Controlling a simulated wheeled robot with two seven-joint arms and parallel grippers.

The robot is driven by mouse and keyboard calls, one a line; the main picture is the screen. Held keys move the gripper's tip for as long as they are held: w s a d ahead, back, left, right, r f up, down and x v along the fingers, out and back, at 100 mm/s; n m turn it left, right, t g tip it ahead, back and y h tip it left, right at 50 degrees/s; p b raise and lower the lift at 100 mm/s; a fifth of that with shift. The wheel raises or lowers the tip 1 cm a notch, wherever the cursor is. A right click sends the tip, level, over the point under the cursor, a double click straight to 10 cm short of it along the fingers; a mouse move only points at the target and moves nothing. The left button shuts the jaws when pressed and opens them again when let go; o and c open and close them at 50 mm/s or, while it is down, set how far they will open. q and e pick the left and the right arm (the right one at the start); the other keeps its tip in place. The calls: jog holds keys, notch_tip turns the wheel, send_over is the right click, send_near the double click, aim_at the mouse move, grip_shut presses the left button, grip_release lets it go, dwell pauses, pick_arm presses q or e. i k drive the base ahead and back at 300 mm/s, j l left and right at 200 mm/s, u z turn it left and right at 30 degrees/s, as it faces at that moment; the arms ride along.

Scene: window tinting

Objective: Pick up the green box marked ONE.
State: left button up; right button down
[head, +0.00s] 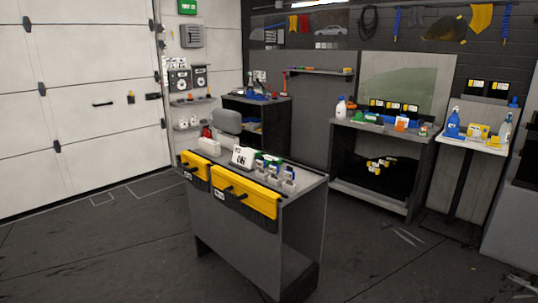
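I cannot make out a green box marked ONE; no such lettering is legible at this size. A small dark green item (268,157) lies on top of the grey workbench (315,181) in the middle, behind a white card stand (243,157). A green thing (371,117) also shows on the back bench, among small items. A green box-like panel (187,6) with white marks is on the wall at the upper left. Neither of my grippers is in view.
The workbench has yellow drawers (246,194) and small bottles and containers on top. A shelved back bench (345,188) and a side table (470,141) with bottles stand to the right. The floor (100,255) at the front left is clear.

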aim_at(268, 158)
jog(key=i+l, duration=0.15)
jog(key=i, duration=0.45)
jog(key=u, duration=0.6)
jog(key=i+l+u, duration=0.2)
jog(key=u, duration=0.25)
jog(key=i+l+u, duration=0.1)
jog(key=l+u, duration=0.35)
jog(key=i+l+u, duration=0.1)
jog(key=l+u, duration=0.2)
jog(key=u, duration=0.15)
jog(key=l+u, duration=0.15)
jog(key=l, duration=0.65)
jog(key=l+u, duration=0.1)
jog(key=l, duration=0.7)
jog(key=l+u, duration=0.15)
jog(key=l, duration=0.6)
jog(key=k+l+u, duration=0.15)
jog(key=l, duration=0.65)
